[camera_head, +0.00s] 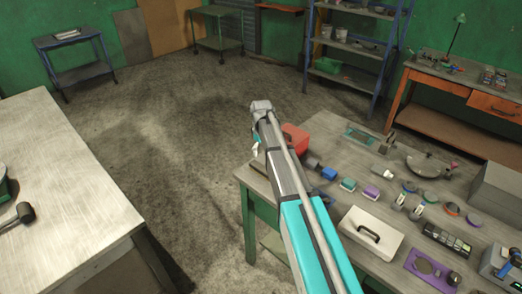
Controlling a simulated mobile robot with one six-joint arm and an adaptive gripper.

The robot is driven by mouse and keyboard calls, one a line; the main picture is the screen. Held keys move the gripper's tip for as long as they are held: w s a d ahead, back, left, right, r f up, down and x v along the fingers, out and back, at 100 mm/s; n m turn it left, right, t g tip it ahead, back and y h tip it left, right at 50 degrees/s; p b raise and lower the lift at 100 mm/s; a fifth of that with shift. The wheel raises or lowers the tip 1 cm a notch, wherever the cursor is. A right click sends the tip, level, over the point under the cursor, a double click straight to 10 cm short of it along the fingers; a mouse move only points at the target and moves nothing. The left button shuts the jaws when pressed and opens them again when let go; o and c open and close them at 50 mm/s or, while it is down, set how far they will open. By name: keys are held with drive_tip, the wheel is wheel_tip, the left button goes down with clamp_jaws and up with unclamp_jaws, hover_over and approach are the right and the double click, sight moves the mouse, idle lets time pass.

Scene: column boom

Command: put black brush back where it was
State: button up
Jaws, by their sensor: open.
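My arm reaches from the bottom middle up to the grey joint at its far end. My gripper (256,149) shows only in part beside the forearm, small and half hidden, over the far left end of the right workbench (325,205); it is open, and I see nothing held in it. I cannot make out a black brush for sure. A dark object with a handle (24,212), perhaps a mallet or a brush, lies on the left table (75,170) near the picture's left edge, far from my gripper.
Bare floor (180,150) lies between the tables. Shelves stand at the back.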

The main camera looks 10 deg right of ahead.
drive_tip(key=shift+r+p, duration=0.3)
drive_tip(key=shift+r, duration=0.25)
idle(0.4)
drive_tip(key=s+m, duration=0.7)
drive_tip(key=s, duration=2.2)
drive_tip(key=shift+a, duration=0.15)
